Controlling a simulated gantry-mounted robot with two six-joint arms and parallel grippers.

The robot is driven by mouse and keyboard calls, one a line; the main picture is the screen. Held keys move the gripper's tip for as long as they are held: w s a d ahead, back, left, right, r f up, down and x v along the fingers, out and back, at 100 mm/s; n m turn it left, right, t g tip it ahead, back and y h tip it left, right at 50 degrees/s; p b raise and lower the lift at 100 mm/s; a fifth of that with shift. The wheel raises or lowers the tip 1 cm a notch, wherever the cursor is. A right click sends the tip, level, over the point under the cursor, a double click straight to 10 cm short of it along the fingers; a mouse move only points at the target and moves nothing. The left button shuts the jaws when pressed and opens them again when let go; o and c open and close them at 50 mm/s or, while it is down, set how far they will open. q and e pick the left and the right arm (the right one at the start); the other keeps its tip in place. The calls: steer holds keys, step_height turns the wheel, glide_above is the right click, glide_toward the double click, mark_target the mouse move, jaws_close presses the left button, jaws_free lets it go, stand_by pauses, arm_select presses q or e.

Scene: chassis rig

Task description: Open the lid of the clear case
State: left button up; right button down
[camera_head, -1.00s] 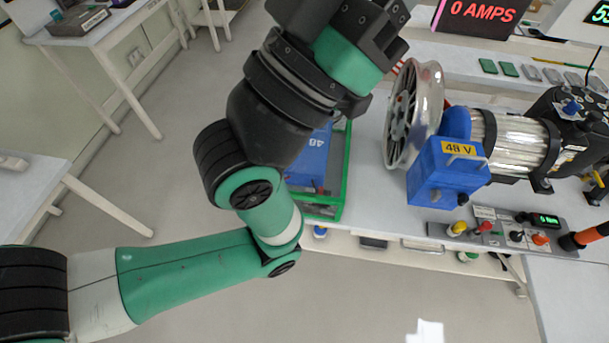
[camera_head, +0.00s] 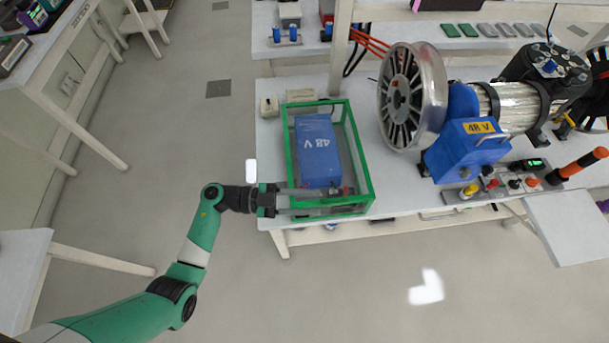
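The clear case (camera_head: 362,150) has green edges and stands on the white bench left of the wheel. Its lid appears to lie flat and shut; the clear panel is hard to make out. A blue 48 V battery (camera_head: 316,150) lies inside the case. My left gripper (camera_head: 312,201) reaches in from the left at the case's near left corner. Its two grey fingers are apart, one on each side of the near green edge in the picture. I cannot tell whether they touch it. My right gripper is not in view.
A silver wheel (camera_head: 412,98) and a blue 48 V motor unit (camera_head: 462,152) stand close on the right. Red-orange cables (camera_head: 368,40) run behind.

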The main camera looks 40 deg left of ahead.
mark_target(322, 203)
arm_select(q)
steer(key=s+a+f+n+t+y, duration=0.2)
steer(key=s+a+f+n, duration=0.2)
steer(key=a, duration=0.1)
steer(key=b+x, duration=0.2)
steer(key=x, duration=1)
steer(key=shift+w+d, duration=0.15)
steer(key=shift+w, duration=0.2)
steer(key=shift+r, duration=0.1)
jaws_close()
stand_by(0.4)
